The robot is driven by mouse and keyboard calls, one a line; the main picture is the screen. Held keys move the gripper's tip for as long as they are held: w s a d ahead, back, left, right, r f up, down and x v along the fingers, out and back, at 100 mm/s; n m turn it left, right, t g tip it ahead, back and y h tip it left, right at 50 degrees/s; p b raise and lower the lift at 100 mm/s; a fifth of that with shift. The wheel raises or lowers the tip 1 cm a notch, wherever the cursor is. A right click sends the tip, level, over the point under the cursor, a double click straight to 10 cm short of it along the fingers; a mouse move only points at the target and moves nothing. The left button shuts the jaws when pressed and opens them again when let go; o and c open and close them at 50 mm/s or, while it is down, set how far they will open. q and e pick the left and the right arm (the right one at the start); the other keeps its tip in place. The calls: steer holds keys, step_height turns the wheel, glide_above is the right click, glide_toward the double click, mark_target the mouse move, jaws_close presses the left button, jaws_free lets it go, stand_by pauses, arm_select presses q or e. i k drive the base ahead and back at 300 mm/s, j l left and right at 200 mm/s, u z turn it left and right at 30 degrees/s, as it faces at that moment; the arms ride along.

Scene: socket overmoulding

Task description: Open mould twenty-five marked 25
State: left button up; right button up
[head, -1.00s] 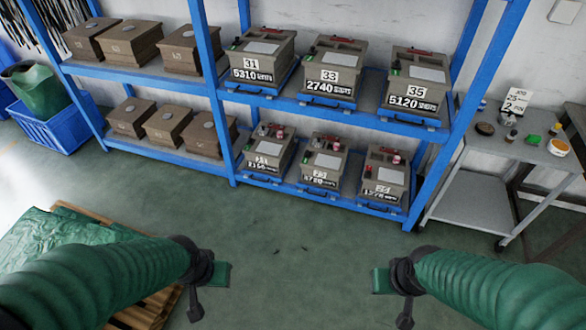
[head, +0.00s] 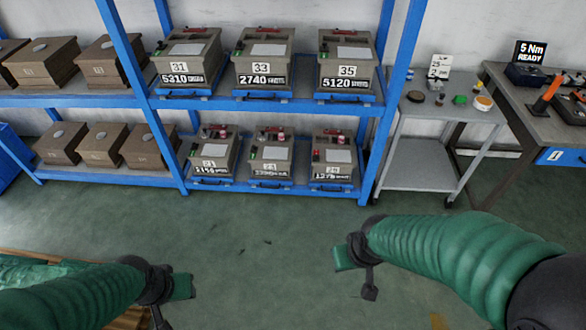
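Three grey-brown moulds with red-topped fittings stand on blue trays on the lower shelf. Their labels are small and blurred. The right one (head: 332,161) has a number that may be 25 but I cannot read it surely. The middle one (head: 270,160) and the left one (head: 213,158) are also hard to read. All three are on the shelf, away from my grippers. My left gripper (head: 180,288) is low at the left over the floor, and my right gripper (head: 352,262) is low at centre right. Neither touches anything; their finger gaps are not clear.
Moulds marked 31 (head: 187,62), 33 (head: 263,62) and 35 (head: 345,65) sit above. Brown boxes (head: 108,62) fill the left bays. A grey trolley (head: 425,125) and a workbench (head: 525,110) stand right. Green floor (head: 250,235) before the rack is clear.

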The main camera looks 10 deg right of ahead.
mark_target(335, 170)
steer(key=i+l, duration=0.2)
steer(key=i, duration=0.35)
steer(key=i+l, duration=0.2)
steer(key=i, duration=0.35)
steer(key=i+l, duration=0.2)
steer(key=i, duration=0.35)
steer(key=i+l, duration=0.2)
steer(key=i, duration=0.35)
